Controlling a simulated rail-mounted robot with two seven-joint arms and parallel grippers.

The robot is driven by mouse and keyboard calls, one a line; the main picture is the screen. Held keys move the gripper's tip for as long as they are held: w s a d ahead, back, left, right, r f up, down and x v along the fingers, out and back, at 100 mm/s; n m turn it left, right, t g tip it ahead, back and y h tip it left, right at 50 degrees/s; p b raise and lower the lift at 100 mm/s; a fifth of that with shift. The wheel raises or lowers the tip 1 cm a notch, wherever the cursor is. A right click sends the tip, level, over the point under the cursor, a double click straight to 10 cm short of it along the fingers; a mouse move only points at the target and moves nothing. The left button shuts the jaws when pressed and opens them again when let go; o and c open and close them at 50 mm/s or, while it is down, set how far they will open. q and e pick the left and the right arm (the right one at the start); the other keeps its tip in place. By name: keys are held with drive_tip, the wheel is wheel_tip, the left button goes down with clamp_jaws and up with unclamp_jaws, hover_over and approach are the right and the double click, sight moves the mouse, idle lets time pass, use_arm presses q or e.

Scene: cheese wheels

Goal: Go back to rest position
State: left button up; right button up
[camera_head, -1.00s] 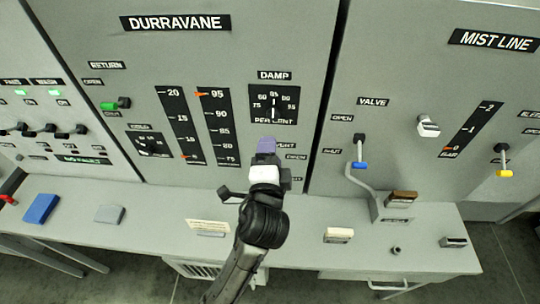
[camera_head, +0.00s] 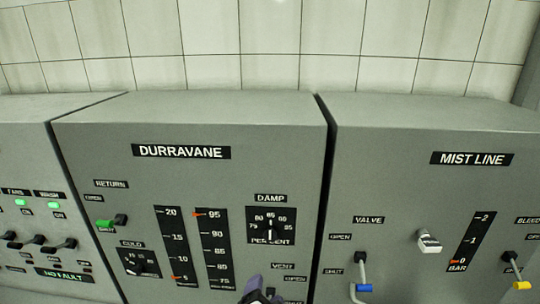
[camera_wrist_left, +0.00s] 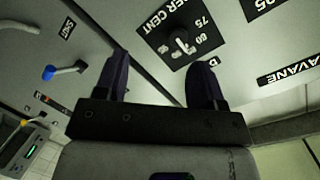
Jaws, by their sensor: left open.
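My left gripper (camera_head: 260,292) shows at the bottom edge of the head view, only its tips in frame, in front of the lower right of the DURRAVANE panel (camera_head: 110,165). It partly covers the area by the VENT label (camera_head: 283,266). In the left wrist view the left gripper (camera_wrist_left: 160,75) has its two dark fingers spread apart with nothing between them. The DAMP dial (camera_head: 270,226) is above it in the head view and also shows past the fingertips in the wrist view (camera_wrist_left: 180,42). My right gripper is in neither view.
The MIST LINE panel (camera_head: 400,180) stands to the right, with a blue-tipped valve lever (camera_head: 362,287), a white knob (camera_head: 429,241) and a yellow-tipped lever (camera_head: 520,285). A green-tipped return lever (camera_head: 106,224) is at left. A tiled wall (camera_head: 280,45) rises behind the panels.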

use_arm(q)
drive_tip(key=s+a+f+n+g+h, duration=0.1)
drive_tip(key=s+a+f+n+g, duration=0.4)
drive_tip(key=s+a+f+n, duration=0.4)
drive_tip(key=s+a+f+g+y, duration=0.1)
drive_tip(key=s+a+f+g, duration=0.1)
drive_tip(key=s+a+f, duration=0.35)
drive_tip(key=s+a+f+g, duration=0.25)
drive_tip(key=s+f, duration=0.35)
drive_tip(key=s, duration=0.5)
drive_tip(key=s+a+f+g+y, duration=0.1)
drive_tip(key=s+a+f+g, duration=0.25)
drive_tip(key=s+f, duration=0.4)
wheel_tip(320, 180, up, 16)
drive_tip(key=t+p, duration=0.1)
drive_tip(key=p, duration=1.3)
drive_tip(key=shift+r, duration=0.2)
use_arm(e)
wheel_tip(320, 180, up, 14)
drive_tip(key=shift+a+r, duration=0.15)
use_arm(q)
drive_tip(key=shift+s, duration=0.1)
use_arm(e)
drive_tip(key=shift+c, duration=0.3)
